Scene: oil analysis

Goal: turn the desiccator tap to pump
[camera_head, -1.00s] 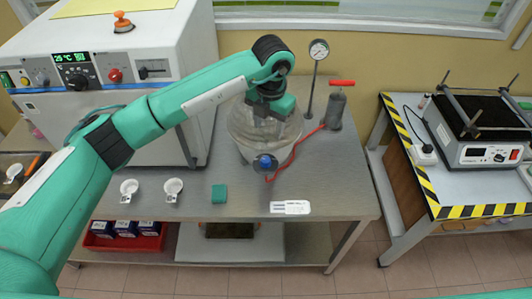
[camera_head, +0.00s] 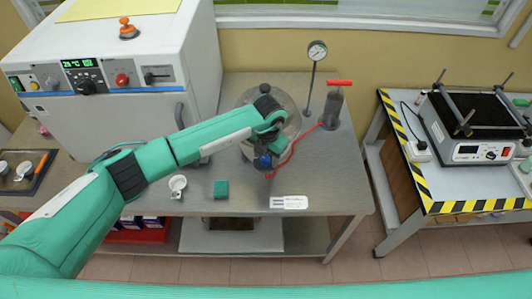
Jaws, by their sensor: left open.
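The glass desiccator (camera_head: 291,118) stands on the steel bench, with its dark knob showing above my arm. Its blue tap (camera_head: 264,163) is on the front side, and a red hose runs from there. My left gripper (camera_head: 268,148) points down in front of the desiccator, right at the tap, and hides part of both. It is open. I cannot tell whether its fingers touch the tap or which way the tap is turned. My right gripper is not in view.
The red hose (camera_head: 296,149) leads toward a grey hand pump (camera_head: 332,107) with a red handle. A gauge (camera_head: 317,51) stands on a post behind. A white dish (camera_head: 178,183), a green block (camera_head: 221,189) and a label card (camera_head: 289,202) lie in front. An oven (camera_head: 130,75) is left.

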